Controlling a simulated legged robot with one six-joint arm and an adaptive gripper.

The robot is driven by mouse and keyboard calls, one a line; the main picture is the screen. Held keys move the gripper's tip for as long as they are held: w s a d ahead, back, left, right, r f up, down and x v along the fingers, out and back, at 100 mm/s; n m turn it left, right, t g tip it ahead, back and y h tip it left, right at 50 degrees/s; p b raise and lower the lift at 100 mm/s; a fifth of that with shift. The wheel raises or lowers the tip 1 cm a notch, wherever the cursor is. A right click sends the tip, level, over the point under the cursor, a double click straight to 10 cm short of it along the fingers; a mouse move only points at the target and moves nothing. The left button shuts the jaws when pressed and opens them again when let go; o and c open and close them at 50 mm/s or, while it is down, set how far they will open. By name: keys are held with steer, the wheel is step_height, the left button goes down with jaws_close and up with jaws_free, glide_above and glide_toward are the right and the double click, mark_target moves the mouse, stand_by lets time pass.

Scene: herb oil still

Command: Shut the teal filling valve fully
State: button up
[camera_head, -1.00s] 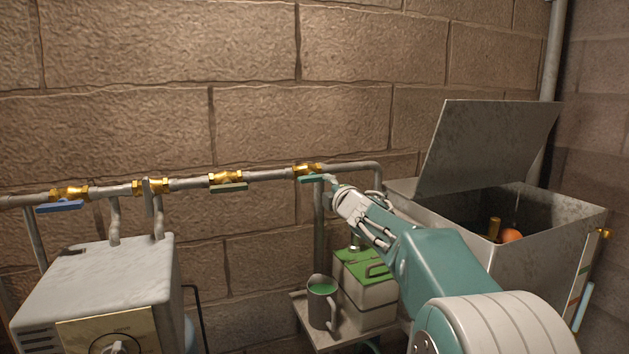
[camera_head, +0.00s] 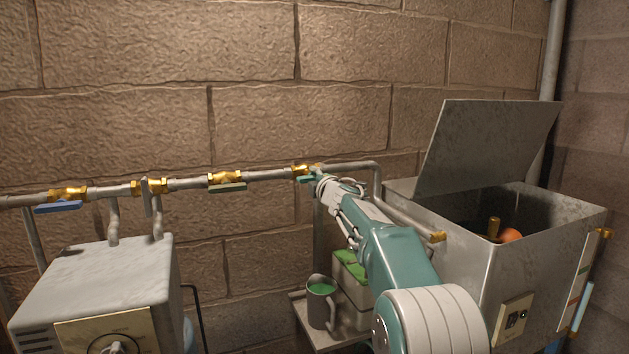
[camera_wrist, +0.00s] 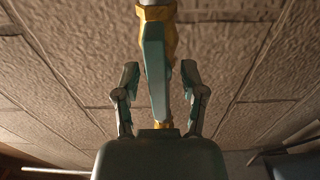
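The teal valve is the rightmost brass valve on the wall pipe. Its teal handle (camera_head: 306,179) sits just below the brass body (camera_head: 301,169). The far end of the handle is partly hidden by my gripper, so I cannot tell its exact angle. My gripper (camera_head: 317,176) is at the right end of this handle. In the wrist view the teal handle (camera_wrist: 154,62) runs down from a brass fitting (camera_wrist: 157,13) between my two fingertips (camera_wrist: 160,77). The fingers stand apart on either side of it, with gaps showing.
The pipe carries other brass valves, with an olive handle (camera_head: 228,187), a grey handle (camera_head: 147,197) and a blue handle (camera_head: 59,207). A grey tank with a raised lid (camera_head: 490,145) stands right. A jug (camera_head: 320,303) of green liquid stands below, beside a green-topped container (camera_head: 350,268).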

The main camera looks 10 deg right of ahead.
jaws_close()
